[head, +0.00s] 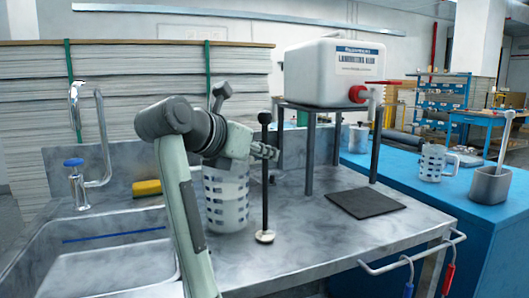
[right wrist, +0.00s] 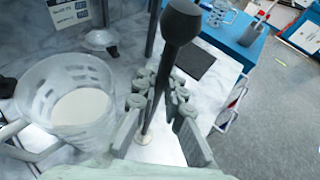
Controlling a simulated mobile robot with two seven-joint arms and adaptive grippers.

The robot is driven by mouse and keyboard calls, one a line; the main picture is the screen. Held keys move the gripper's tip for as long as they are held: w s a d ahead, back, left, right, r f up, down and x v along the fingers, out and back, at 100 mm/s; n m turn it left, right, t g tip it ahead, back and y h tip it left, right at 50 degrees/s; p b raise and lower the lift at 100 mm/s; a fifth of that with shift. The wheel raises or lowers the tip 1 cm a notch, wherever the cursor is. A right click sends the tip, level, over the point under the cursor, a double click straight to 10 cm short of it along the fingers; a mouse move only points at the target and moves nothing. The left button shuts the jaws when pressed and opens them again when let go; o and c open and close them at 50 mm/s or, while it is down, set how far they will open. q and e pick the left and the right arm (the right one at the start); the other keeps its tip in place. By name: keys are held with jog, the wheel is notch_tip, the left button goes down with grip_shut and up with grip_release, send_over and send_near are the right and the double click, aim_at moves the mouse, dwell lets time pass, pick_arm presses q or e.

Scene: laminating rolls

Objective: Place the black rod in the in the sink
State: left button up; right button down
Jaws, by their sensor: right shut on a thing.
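The black rod (head: 265,195) stands upright over the steel counter, with a round black knob at its top and a pale disc at its foot. My right gripper (head: 266,152) is shut on the rod's upper part, below the knob. In the right wrist view the rod (right wrist: 158,80) passes between the fingers of the gripper (right wrist: 160,98). I cannot tell whether its foot touches the counter. The sink (head: 95,258) is at the lower left, partly hidden by my right arm. My left gripper is not in view.
A slotted measuring jug (head: 227,205) stands just left of the rod. A tap (head: 102,140) and a yellow sponge (head: 147,188) are by the sink. A white tank (head: 333,72) on a stand and a dark mat (head: 365,202) are to the right. The front counter is clear.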

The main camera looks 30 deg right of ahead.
jog(key=shift+f, duration=0.1)
jog(key=shift+f, duration=0.1)
jog(key=c, duration=1.6)
grip_release()
